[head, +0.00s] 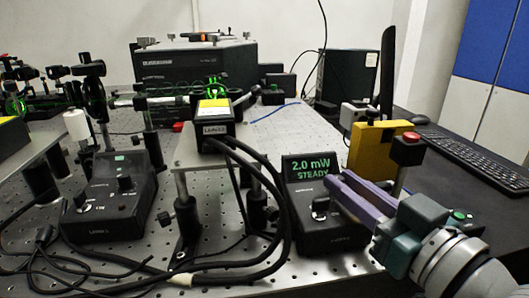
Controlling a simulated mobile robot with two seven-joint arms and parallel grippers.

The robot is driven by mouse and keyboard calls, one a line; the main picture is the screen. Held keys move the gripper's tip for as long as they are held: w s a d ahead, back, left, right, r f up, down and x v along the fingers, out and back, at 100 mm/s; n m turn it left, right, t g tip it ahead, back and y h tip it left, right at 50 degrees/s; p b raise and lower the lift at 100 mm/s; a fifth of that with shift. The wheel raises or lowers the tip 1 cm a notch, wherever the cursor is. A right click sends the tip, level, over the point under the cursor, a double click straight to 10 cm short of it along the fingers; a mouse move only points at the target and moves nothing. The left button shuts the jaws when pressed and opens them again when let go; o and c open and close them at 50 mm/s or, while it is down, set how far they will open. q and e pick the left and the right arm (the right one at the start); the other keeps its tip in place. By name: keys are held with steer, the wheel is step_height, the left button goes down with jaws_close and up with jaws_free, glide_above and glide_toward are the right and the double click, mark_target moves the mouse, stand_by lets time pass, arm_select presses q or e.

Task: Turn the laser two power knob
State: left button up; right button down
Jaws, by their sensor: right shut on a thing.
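The black laser two control box (342,238) stands on the bench right of centre. Its raised display (310,169) reads "2.0 mW STEADY" in green. A black knob with a pale pointer (320,208) shows on the left of its sloped top. My right gripper (336,188) reaches in from the lower right, its purple fingers shut at the upper right of the box top. They appear to be on the power knob, which they hide, so its pointer cannot be read. My left gripper is not in view.
A similar control box (108,215) stands at left. Thick black cables loop down from the laser head (213,132) beside the laser two box. A yellow block (378,147) and a post with a red button (408,140) stand close behind my right gripper. A keyboard (468,145) lies far right.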

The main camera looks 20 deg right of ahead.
steer(key=shift+a+m+h+p, duration=0.2)
steer(key=shift+m+h+p, duration=0.75)
steer(key=shift+h, duration=0.85)
steer(key=c, duration=0.8)
jaws_free()
steer(key=shift+o, duration=0.2)
steer(key=shift+b, duration=0.3)
